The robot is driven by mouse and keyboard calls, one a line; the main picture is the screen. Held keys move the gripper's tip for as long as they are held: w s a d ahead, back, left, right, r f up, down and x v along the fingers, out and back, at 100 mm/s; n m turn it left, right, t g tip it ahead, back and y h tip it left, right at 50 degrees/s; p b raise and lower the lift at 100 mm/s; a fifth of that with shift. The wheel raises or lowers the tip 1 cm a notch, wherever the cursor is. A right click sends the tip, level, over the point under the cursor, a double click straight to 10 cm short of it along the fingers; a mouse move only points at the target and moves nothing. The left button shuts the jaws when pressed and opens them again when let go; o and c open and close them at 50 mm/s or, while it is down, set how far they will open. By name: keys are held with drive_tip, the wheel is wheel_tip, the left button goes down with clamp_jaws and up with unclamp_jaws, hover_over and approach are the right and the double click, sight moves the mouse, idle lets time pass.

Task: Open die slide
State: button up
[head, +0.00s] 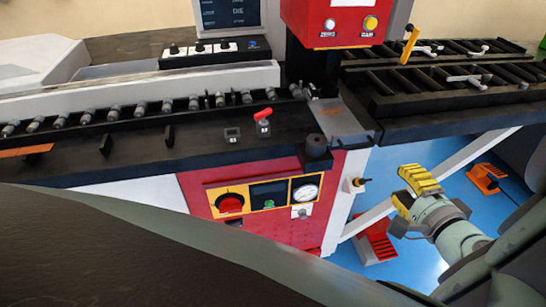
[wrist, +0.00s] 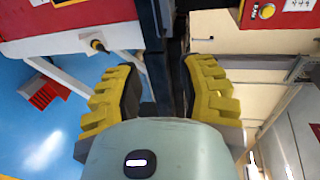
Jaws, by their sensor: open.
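My gripper (head: 411,192) has yellow padded fingers and is open and empty. It is in the right half of the head view, to the right of the red machine front and below the black roller table. In the wrist view my gripper (wrist: 162,68) has its fingers wide apart, with a dark machine edge (wrist: 160,35) beyond the gap. A grey metal plate (head: 340,120) lies on the bed under the red press head (head: 335,22). I cannot tell for certain which part is the die slide. A small knob (head: 358,183) sticks out of the machine's right side, also seen in the wrist view (wrist: 97,45).
A black roller table (head: 430,128) extends right. A red-handled lever (head: 263,122) and black knob (head: 317,148) stand on the bed. White braces and red foot pedals (head: 376,240) are below; blue floor shows around them.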

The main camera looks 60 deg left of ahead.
sight(363, 147)
drive_tip(key=p+x, duration=0.1)
drive_tip(key=x, duration=0.4)
drive_tip(key=p+x, duration=0.2)
drive_tip(key=x, duration=0.3)
drive_tip(key=s+p+x, duration=0.1)
drive_tip(key=x, duration=0.4)
drive_tip(key=shift+a+r, duration=0.25)
drive_tip(key=shift+a, duration=0.05)
drive_tip(key=shift+w+a+f, duration=0.15)
drive_tip(key=shift+a+f, duration=0.05)
drive_tip(key=shift+a, duration=0.25)
drive_tip(key=shift+w, duration=0.1)
clamp_jaws()
